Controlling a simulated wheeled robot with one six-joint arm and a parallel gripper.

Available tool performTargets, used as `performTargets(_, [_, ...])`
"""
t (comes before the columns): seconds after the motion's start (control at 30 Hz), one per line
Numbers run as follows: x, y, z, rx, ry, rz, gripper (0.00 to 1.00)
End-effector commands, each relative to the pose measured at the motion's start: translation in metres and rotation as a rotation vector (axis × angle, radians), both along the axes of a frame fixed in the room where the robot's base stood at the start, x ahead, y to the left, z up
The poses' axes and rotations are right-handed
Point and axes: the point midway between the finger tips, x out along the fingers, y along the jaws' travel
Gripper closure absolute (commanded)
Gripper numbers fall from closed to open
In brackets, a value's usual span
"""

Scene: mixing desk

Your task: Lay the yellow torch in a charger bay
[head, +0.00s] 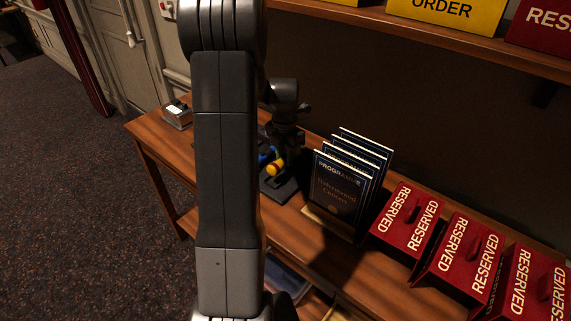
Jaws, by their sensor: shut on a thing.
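The yellow torch (276,168) shows as a short bright piece just right of my arm. My gripper (285,151) points down over it and is shut on it; the fingertips are small and dark here. The black charger (282,191) stands on the wooden desk directly below and in front of the torch. A blue torch-like thing (265,156) shows beside the yellow one, partly hidden by my arm. I cannot tell whether the yellow torch touches the charger, and the bays cannot be made out.
Upright dark programmes (340,187) stand in a wooden holder right of the charger. Red RESERVED signs (407,220) line the desk further right. A small grey box (177,115) sits at the desk's left end. A shelf (440,38) with yellow and red signs runs above.

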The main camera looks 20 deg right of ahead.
Motion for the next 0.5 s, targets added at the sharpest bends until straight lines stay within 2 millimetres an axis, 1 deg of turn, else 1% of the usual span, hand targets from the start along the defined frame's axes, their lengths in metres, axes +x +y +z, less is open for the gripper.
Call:
performTargets(0.2, [-0.001,0.0,-0.03,0.002,0.003,0.0,1.0])
performTargets(0.3, [0.0,0.0,-0.034,0.0,0.001,-0.001,1.0])
performTargets(0.5, [0.0,0.0,-0.035,0.0,0.0,-0.001,1.0])
